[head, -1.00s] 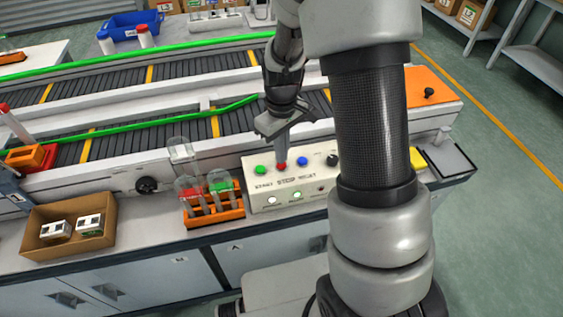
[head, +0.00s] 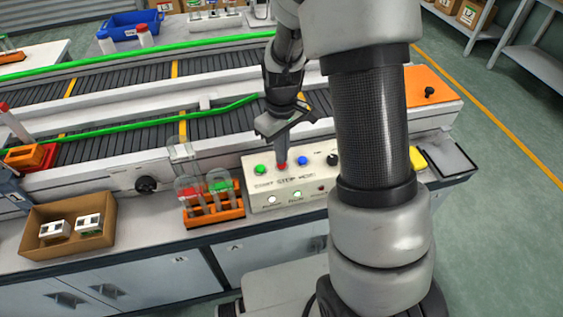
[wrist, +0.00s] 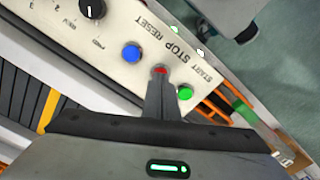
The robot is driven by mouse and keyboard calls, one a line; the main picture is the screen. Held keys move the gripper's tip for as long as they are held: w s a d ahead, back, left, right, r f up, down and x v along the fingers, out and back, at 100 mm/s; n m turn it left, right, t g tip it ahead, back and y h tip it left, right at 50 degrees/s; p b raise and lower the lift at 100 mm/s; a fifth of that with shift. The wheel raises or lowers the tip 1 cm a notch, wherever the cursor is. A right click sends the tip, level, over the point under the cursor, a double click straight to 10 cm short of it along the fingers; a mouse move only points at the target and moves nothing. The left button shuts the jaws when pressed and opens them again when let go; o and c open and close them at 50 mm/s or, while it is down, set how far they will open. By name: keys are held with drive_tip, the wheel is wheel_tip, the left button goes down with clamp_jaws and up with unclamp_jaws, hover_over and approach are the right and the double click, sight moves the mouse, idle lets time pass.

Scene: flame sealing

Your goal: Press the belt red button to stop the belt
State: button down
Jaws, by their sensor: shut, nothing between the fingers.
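The cream control box (head: 262,200) stands at the front edge of the belt bench. Its red stop button (head: 282,166) sits between the green start button (head: 260,170) and the blue reset button (head: 302,160). My gripper (head: 283,156) is shut and empty, pointing down with its fingertips at the red button. In the wrist view the tips (wrist: 160,82) partly cover the red button (wrist: 160,69). I cannot tell whether they touch it or how far it is pressed. The belt (head: 120,140) runs behind the box.
An orange rack (head: 228,212) with flasks stands just left of the box, and a cardboard box (head: 95,240) with small devices is farther left. A black knob (head: 333,159) is on the box's right part. A yellow block (head: 417,158) lies farther right.

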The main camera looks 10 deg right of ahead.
drive_tip(key=shift+f+b, duration=0.4)
drive_tip(key=shift+f, duration=0.15)
wheel_tip(320, 180, up, 8)
drive_tip(key=p, duration=0.5)
drive_tip(key=shift+p, duration=0.4)
idle(0.5)
drive_tip(key=s+r+m+t+p, duration=0.1)
drive_tip(key=s+r+p, duration=0.15)
drive_tip(key=r, duration=0.65)
drive_tip(key=s+r+m+t+p, duration=0.15)
drive_tip(key=s+r, duration=0.25)
drive_tip(key=r, duration=0.5)
drive_tip(key=s+r+m+t+p, duration=0.1)
drive_tip(key=s+r+m+t, duration=0.2)
drive_tip(key=s+r, duration=0.7)
drive_tip(key=shift+s+r+p, duration=0.25)
drive_tip(key=shift+s+p, duration=0.15)
drive_tip(key=shift+s, duration=0.55)
drive_tip(key=shift+m, duration=0.25)
